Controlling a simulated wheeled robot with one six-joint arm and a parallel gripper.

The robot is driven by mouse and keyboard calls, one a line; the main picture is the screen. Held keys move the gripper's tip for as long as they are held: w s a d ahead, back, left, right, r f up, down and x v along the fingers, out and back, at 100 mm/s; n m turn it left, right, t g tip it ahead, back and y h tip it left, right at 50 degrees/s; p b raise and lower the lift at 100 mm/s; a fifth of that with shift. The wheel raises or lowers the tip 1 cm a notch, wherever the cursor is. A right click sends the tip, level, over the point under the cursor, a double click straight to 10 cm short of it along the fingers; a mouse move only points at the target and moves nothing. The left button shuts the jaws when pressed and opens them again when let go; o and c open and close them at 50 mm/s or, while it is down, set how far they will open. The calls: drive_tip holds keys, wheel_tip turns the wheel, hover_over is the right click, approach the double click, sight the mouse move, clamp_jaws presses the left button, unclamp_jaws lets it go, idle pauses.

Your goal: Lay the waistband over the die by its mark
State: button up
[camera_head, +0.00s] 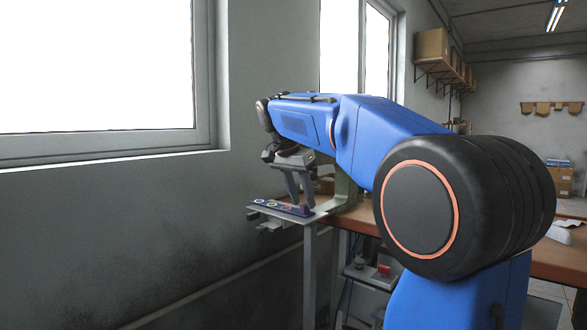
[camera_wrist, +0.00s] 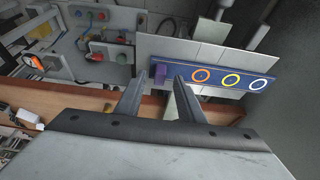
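A dark blue strip (camera_wrist: 215,78), which looks like the waistband, lies flat on a light grey plate (camera_wrist: 180,48). It carries an orange, a yellow and a white ring, and a small purple tab (camera_wrist: 160,74) at its left end. In the head view the strip (camera_head: 277,207) lies on the plate beneath my gripper (camera_head: 298,203). In the wrist view my gripper (camera_wrist: 164,80) has its fingers apart, with the purple tab between or just beyond the tips. I cannot tell whether either finger touches it. I cannot make out the die with certainty.
A brown bench (camera_head: 367,215) runs to the right behind my arm. A grey upright frame (camera_head: 345,185) stands beside the plate. A panel with coloured buttons (camera_wrist: 103,45) is at upper left in the wrist view. The wall and window are close on the left.

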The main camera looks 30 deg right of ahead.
drive_tip(key=v, duration=1.6)
drive_tip(key=s+a+f+n+t+y, duration=0.1)
drive_tip(key=s+a+f+n, duration=0.2)
drive_tip(key=s+f, duration=0.6)
drive_tip(key=s+a+f+n+t+y, duration=0.1)
drive_tip(key=s+a+f+n, duration=0.2)
drive_tip(key=f, duration=1.6)
drive_tip(key=s+a+f+n+t+y, duration=0.1)
drive_tip(key=s+a+f+n+y, duration=0.1)
drive_tip(key=s+f+n, duration=0.6)
drive_tip(key=s+a+f, duration=0.1)
drive_tip(key=s+f, duration=0.5)
drive_tip(key=s, duration=0.2)
drive_tip(key=shift+f, duration=0.35)
